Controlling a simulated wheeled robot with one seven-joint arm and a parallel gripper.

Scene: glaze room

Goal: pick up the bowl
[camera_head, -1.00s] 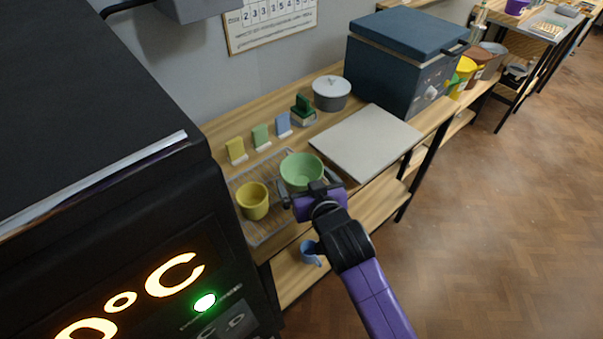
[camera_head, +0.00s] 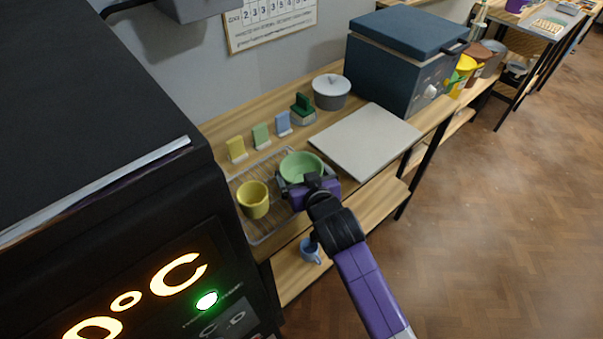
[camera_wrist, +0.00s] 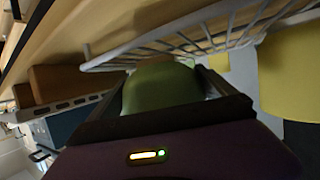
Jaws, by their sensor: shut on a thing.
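The green bowl (camera_head: 301,166) is upright at the right end of the wire rack on the bench. My gripper (camera_head: 307,182) is at the near side of the bowl, with its purple body in front of the bowl's lower part. In the wrist view the green bowl (camera_wrist: 162,86) sits between the two dark fingers of my gripper (camera_wrist: 165,95), which are shut on it. The contact points and the bowl's underside are hidden, so I cannot tell whether it touches the rack.
A yellow pot (camera_head: 253,200) stands close left of the bowl on the wire rack (camera_head: 262,236). A pale board (camera_head: 366,140) lies to the right. Yellow, green and blue tiles stand behind. A blue mug (camera_head: 311,251) is on the shelf below. A black kiln-like box (camera_head: 90,110) fills the left.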

